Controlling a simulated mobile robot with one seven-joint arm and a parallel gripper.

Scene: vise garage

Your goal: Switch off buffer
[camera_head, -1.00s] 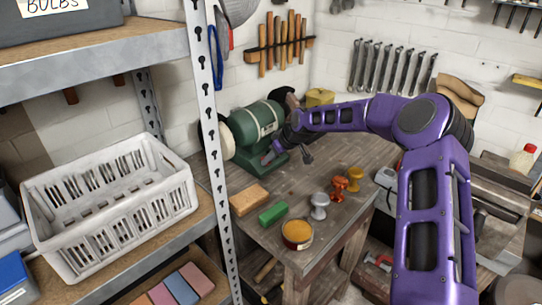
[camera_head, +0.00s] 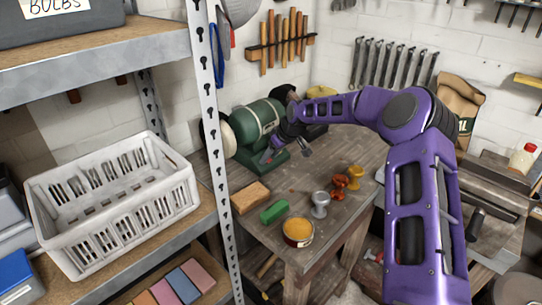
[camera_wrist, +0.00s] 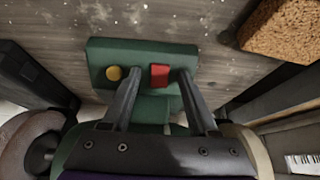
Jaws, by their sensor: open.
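The green buffer (camera_head: 257,122) stands at the back left of the wooden workbench, with a pale wheel (camera_head: 218,135) on its left side. In the wrist view its green base (camera_wrist: 100,55) carries a round yellow button (camera_wrist: 114,74) and a red rectangular switch (camera_wrist: 160,75). My gripper (camera_wrist: 158,82) is open and empty, with its fingers apart on either side of the red switch. The left finger lies between the yellow button and the red switch. I cannot tell if either finger touches the base. In the head view my gripper (camera_head: 288,153) is at the buffer's front.
On the bench (camera_head: 335,225) are a tan block (camera_head: 251,197), a green bar (camera_head: 274,212), an open tin (camera_head: 297,231) and several small knobbed pieces. A shelf post (camera_head: 212,130) and a white basket (camera_head: 115,205) stand to the left. A brown bag (camera_head: 460,105) is at the right.

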